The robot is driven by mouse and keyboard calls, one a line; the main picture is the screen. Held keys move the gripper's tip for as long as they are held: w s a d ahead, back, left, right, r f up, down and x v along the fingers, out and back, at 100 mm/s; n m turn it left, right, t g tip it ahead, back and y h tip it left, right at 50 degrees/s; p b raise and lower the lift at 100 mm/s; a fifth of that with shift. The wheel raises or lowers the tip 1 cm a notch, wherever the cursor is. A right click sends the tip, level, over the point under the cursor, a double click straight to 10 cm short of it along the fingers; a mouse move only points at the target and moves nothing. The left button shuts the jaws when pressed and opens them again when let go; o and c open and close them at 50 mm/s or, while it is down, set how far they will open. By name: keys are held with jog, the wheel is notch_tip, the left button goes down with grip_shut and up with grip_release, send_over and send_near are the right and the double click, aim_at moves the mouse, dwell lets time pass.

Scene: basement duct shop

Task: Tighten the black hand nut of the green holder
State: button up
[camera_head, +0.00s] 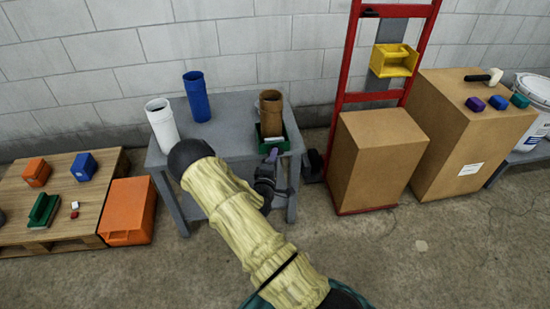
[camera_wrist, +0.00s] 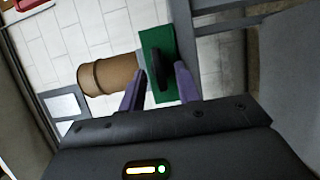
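The green holder (camera_head: 289,139) stands at the front right of the grey table, with a brown pipe (camera_head: 270,115) upright in it. In the wrist view the green holder (camera_wrist: 166,38) shows as a green plate beside the brown pipe (camera_wrist: 110,76). Its black hand nut (camera_wrist: 157,68) stands out from the plate. My gripper (camera_head: 271,156) is in front of the holder. In the wrist view the purple fingers of my gripper (camera_wrist: 159,72) are apart, one on each side of the nut. I cannot tell whether they touch it. The nut is not clear in the head view.
The grey table (camera_head: 231,134) also bears a white pipe (camera_head: 162,124) and a blue pipe (camera_head: 196,97). A red hand truck (camera_head: 340,85) with a cardboard box (camera_head: 372,160) stands close on the right. A low wooden pallet (camera_head: 90,205) and an orange crate (camera_head: 128,210) are on the left.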

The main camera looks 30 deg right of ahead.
jog(key=shift+x, duration=0.8)
grip_shut()
